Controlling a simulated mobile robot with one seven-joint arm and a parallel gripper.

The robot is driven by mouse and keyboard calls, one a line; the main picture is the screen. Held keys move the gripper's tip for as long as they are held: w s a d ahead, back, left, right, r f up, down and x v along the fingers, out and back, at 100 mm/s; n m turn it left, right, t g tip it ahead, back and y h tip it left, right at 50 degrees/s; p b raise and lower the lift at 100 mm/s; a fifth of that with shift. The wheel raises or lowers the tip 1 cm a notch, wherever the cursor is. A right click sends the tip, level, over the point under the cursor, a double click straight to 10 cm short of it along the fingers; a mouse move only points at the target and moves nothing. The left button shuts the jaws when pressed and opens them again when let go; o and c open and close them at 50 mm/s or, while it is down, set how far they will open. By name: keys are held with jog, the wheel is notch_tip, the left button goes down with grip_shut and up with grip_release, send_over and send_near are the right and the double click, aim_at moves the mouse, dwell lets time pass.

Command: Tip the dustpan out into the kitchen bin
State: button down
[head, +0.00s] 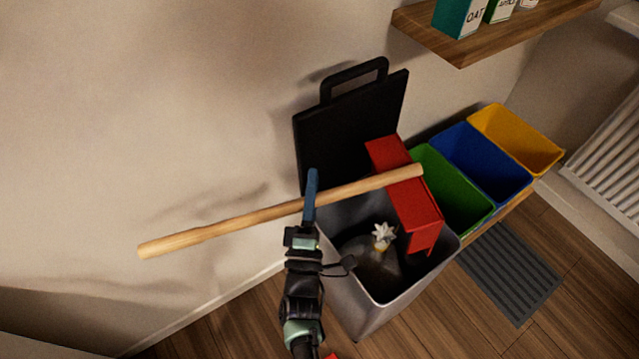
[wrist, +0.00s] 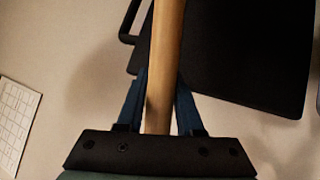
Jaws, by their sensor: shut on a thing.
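The dustpan has a red pan (head: 418,212) and a long wooden handle (head: 220,226). My gripper (head: 311,190) is shut on the handle partway along it, and the handle also runs between the blue fingers in the wrist view (wrist: 166,60). The red pan hangs tilted over the right part of the grey kitchen bin (head: 352,305). The bin's black lid (head: 345,135) stands open against the wall. A dark bag (head: 372,270) with a pale tied top lies inside the bin. I cannot see what the pan holds.
Green (head: 450,190), blue (head: 485,165) and yellow (head: 520,140) open bins stand right of the grey bin. A wooden shelf (head: 500,35) with cartons is above them. A grey mat (head: 510,270) lies on the floor, and a white radiator (head: 610,165) is at far right.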

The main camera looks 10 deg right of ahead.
jog(key=shift+a+f+n+t+y+b, duration=0.25)
jog(key=shift+a+f+n+b, duration=0.3)
jog(key=shift+f+b, duration=0.3)
jog(key=shift+a+f+n+t+y+b, duration=0.2)
jog(key=shift+a+f+n+b, duration=0.4)
jog(key=shift+b, duration=0.3)
jog(key=shift+a+f+n+t+y+b, duration=0.25)
jog(key=shift+a+f+n+b, duration=0.25)
jog(key=shift+f+b, duration=0.35)
